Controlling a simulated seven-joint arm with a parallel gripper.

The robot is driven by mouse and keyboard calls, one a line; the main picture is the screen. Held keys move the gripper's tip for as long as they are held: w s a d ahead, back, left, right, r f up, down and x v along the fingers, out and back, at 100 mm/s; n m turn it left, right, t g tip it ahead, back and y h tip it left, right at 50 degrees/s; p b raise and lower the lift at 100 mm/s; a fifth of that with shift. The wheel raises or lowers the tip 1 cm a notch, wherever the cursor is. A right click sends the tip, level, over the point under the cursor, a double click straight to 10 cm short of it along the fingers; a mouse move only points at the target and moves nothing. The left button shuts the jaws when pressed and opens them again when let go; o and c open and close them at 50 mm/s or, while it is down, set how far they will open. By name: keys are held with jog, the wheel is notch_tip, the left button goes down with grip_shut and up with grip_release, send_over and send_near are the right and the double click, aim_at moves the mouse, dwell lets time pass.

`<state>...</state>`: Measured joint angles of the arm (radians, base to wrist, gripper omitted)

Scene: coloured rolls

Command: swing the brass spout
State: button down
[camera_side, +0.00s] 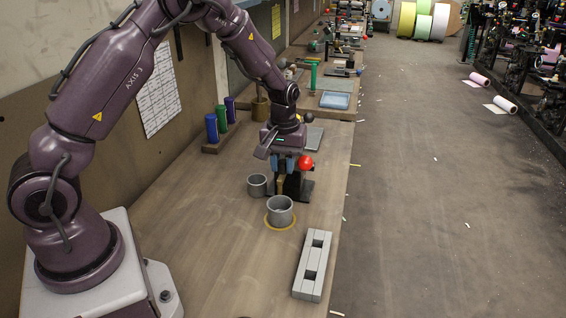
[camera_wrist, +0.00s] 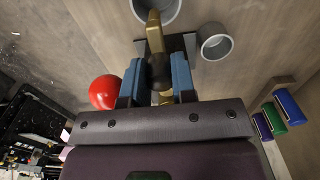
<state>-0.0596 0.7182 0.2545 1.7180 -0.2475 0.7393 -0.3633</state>
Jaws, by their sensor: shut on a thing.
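The brass spout (camera_wrist: 154,35) shows in the wrist view, its end reaching toward the rim of a grey cup (camera_wrist: 155,10) at the top edge. My gripper (camera_wrist: 157,80), with blue fingers, is shut on the spout near its dark middle. In the side view my gripper (camera_side: 289,163) points down over the black stand (camera_side: 298,190), and the spout is mostly hidden. A red ball (camera_side: 305,162) sits just right of the fingers; it also shows in the wrist view (camera_wrist: 105,92).
One grey cup (camera_side: 280,213) stands within a yellow ring (camera_side: 267,223); another grey cup (camera_side: 256,186) stands behind it to the left. A grey slotted block (camera_side: 312,265) lies near the front right edge. Blue, green and purple rolls (camera_side: 212,128) stand at the back left. The front left table is clear.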

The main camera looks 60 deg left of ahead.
jog(key=c, duration=0.9)
grip_release()
jog(key=shift+w+d, duration=0.1)
jog(key=shift+w, duration=0.05)
jog(key=shift+c, duration=0.2)
